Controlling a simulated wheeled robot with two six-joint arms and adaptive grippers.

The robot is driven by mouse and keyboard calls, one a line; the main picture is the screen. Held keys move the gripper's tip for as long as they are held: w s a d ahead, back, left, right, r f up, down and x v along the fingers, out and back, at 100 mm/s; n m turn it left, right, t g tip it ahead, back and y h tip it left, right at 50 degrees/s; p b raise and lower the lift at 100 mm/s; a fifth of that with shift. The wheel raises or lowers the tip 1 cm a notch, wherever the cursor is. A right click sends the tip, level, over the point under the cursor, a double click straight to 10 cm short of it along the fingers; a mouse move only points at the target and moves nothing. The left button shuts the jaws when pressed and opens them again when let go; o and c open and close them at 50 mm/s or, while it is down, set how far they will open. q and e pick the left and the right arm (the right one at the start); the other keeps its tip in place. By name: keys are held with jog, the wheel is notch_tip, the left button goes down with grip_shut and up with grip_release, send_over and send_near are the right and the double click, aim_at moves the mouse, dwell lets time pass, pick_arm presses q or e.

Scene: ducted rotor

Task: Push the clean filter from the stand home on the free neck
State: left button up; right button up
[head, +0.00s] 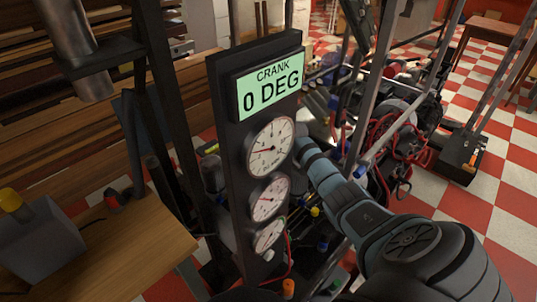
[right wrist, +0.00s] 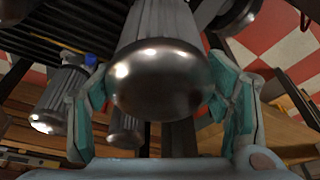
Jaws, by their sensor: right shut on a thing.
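In the right wrist view, a silver ribbed filter (right wrist: 158,80) with a rounded, shiny metal end fills the middle. My right gripper (right wrist: 160,95) is shut on it, with teal finger pads on both sides. The filter's far end runs out of the top of the picture, so I cannot tell whether it touches a neck. In the head view my right arm reaches in from the lower right and passes behind the gauge panel, which hides the gripper and the filter. The stand and the free neck cannot be made out. My left gripper is not in view.
Similar metal canisters (right wrist: 60,95) hang close on the left and behind in the wrist view, with another (right wrist: 237,14) at upper right. In the head view the gauge panel (head: 232,150) reads CRANK 0 DEG. A wooden bench (head: 150,240) is at left; wiring and frame bars crowd the right.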

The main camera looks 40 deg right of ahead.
jog(key=shift+r, duration=0.15)
jog(key=shift+f, duration=0.25)
jog(key=shift+f+b, duration=0.8)
jog(key=shift+f, duration=0.5)
jog(key=shift+f+b, duration=0.4)
jog(key=shift+f, duration=0.2)
jog(key=shift+f, duration=0.1)
jog(key=o, duration=1.2)
